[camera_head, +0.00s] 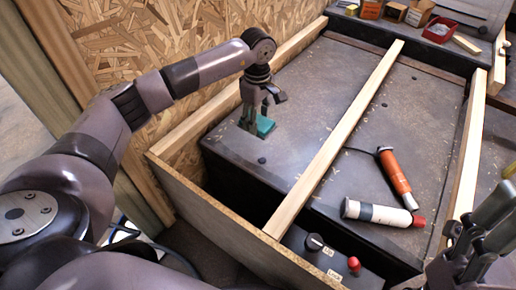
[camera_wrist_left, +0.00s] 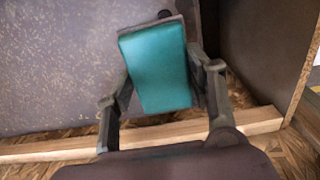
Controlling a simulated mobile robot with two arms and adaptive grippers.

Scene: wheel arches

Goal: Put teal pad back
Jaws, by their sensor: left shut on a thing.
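The teal pad (camera_head: 266,126) is in my left gripper (camera_head: 256,121), over the far-left part of the dark speckled worktop (camera_head: 315,120). In the left wrist view the teal pad (camera_wrist_left: 156,65) is a flat block between the two fingers, which close on its sides. I cannot tell whether its underside touches the worktop. My right gripper (camera_head: 474,240) is partly in view at the lower right, away from the pad. Its finger opening is unclear.
A wooden bar (camera_head: 340,130) crosses the worktop to the right of the pad. An orange tool (camera_head: 395,172) and a white cylinder with a red cap (camera_head: 378,213) lie beyond it. A red bin (camera_head: 439,30) stands at the back. A chipboard wall (camera_head: 150,50) rises at left.

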